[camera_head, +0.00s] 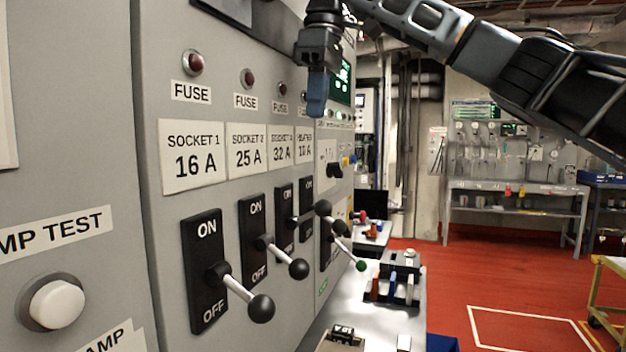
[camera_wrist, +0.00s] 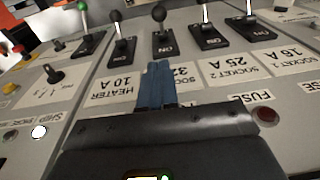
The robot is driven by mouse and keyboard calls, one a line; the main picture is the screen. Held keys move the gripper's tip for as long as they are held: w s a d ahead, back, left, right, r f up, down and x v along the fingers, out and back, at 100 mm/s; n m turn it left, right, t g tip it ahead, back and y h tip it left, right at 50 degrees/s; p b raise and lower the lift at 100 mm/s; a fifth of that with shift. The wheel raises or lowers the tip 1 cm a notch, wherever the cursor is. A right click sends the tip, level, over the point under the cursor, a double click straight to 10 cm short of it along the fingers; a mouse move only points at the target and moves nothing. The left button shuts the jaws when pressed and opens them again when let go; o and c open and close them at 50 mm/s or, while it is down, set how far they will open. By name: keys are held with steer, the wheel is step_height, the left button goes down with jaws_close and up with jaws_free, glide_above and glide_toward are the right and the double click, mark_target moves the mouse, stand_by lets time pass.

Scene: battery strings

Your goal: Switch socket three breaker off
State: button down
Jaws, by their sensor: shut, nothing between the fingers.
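The socket three breaker (camera_head: 284,217) is a black plate marked ON at the top, third in the row on the grey panel. Its black-ball lever (camera_head: 323,208) appears to stick out and tilt slightly up, toward ON. In the wrist view, upside down, this breaker (camera_wrist: 161,48) lies straight beyond my fingertips, with its ball toward the top edge. My gripper (camera_head: 317,106) has blue fingers pointing down, above the breaker row and apart from the levers. The fingers (camera_wrist: 157,68) are shut and empty, and partly cover the 32 A label (camera_head: 282,146).
Socket 1 (camera_head: 206,266) and socket 2 (camera_head: 252,236) breakers on the left have levers angled down toward OFF. The heater breaker (camera_wrist: 119,53) and a green-ball lever (camera_head: 361,265) stand close on the other side. Fuse lamps (camera_head: 247,78) line the panel above. A bench holds other devices below right.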

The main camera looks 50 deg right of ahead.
glide_above(315, 214)
steer(key=shift+s+d+f, duration=0.1)
steer(key=shift+d+f, duration=0.05)
steer(key=shift+f, duration=2.1)
steer(key=shift+d+f, duration=0.15)
steer(key=shift+f, duration=2.15)
steer(key=shift+s+d+f, duration=0.1)
steer(key=shift+d+f, duration=0.05)
steer(key=shift+f, duration=2.1)
steer(key=shift+w, duration=0.1)
